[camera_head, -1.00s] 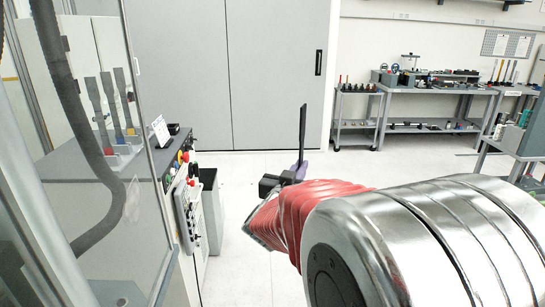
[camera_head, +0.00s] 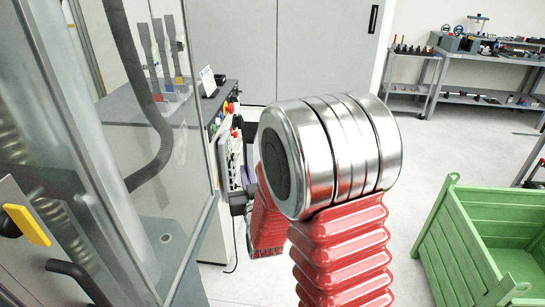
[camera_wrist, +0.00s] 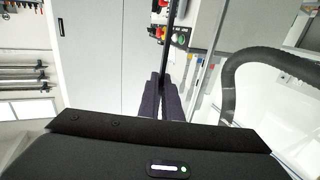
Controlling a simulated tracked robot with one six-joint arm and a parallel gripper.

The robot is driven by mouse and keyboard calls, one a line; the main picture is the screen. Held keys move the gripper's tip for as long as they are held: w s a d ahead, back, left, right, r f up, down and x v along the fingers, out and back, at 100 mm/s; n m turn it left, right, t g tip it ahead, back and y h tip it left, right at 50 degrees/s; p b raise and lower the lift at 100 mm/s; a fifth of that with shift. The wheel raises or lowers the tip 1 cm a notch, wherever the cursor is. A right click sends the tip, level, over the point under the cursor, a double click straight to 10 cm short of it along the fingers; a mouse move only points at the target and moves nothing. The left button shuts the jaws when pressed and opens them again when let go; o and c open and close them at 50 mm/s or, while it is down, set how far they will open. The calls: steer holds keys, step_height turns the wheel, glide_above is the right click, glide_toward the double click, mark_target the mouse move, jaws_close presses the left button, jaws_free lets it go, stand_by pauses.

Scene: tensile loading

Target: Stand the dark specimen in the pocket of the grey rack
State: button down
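My gripper (camera_wrist: 163,100) shows in the wrist view with its dark purple fingers closed together. A thin dark specimen (camera_wrist: 170,40) sticks out from between the fingertips toward the top edge of the picture. The grey rack (camera_head: 176,97) stands on a grey bench top behind the clear panel at the left. Several tall grey strips stand in it, above red, blue and yellow marks. I cannot make out an empty pocket. My gripper is apart from the rack.
The clear panel's frame and a thick dark hose (camera_head: 150,95) lie at the left. A green crate (camera_head: 480,235) stands at the right. Equipment benches line the back right; floor between is clear.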

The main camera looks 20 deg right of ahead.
steer(key=a+f+n+y, duration=0.2)
steer(key=a+f+y, duration=0.1)
steer(key=a, duration=0.4)
steer(key=shift+s+f, duration=0.15)
steer(key=shift+f, duration=0.55)
steer(key=shift+a, duration=0.1)
